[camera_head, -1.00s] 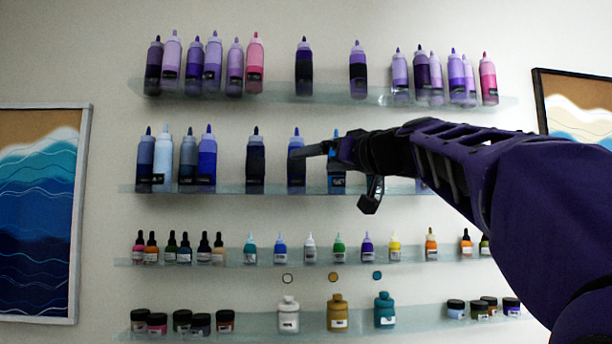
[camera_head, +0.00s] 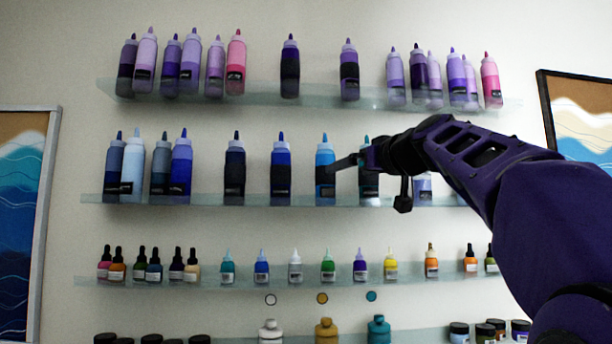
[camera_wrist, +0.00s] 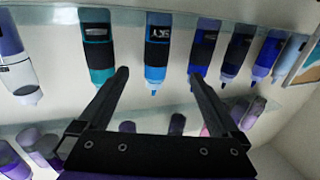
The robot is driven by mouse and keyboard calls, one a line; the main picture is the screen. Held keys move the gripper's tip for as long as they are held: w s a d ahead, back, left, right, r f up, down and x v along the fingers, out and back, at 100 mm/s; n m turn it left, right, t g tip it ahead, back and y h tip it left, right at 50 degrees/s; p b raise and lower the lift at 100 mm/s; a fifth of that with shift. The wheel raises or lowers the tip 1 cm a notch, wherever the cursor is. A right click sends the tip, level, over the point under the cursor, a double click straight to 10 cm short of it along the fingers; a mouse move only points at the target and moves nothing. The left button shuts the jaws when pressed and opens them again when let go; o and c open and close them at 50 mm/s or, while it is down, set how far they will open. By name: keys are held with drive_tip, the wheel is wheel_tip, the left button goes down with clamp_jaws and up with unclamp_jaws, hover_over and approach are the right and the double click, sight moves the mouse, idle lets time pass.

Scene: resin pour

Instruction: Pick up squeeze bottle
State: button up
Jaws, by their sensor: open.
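Several squeeze bottles with pointed tips stand on two upper glass shelves; the task does not say which one. A sky-blue squeeze bottle (camera_head: 325,158) with a dark label stands on the second shelf, left of my gripper (camera_head: 368,186). A teal-tipped bottle (camera_head: 367,152) is partly hidden behind my gripper. The wrist view is upside down. There the sky-blue bottle (camera_wrist: 157,70) shows between the open, empty fingers of my gripper (camera_wrist: 158,76), beyond their tips. The teal bottle (camera_wrist: 98,48) is beside the left finger, and a dark blue bottle (camera_wrist: 204,48) is behind the right fingertip.
The second glass shelf (camera_head: 215,199) also holds a blue bottle (camera_head: 281,165) and a navy bottle (camera_head: 235,165). The top shelf (camera_head: 320,98) has more bottles above. Small dropper bottles stand on the shelf below (camera_head: 205,283). Framed wave pictures hang at both sides.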

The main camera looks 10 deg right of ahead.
sight(326, 175)
drive_tip(key=p+x, duration=0.3)
drive_tip(key=x, duration=0.5)
drive_tip(key=shift+w+a+r, duration=0.1)
drive_tip(key=shift+w, duration=0.1)
drive_tip(key=p+x, duration=0.2)
drive_tip(key=x, duration=0.1)
drive_tip(key=p+x, duration=0.1)
drive_tip(key=shift+w+r+p, duration=0.35)
drive_tip(key=shift+r+p, duration=0.05)
drive_tip(key=shift+w+f, duration=0.1)
drive_tip(key=shift+w, duration=0.25)
drive_tip(key=shift+s, duration=0.1)
clamp_jaws()
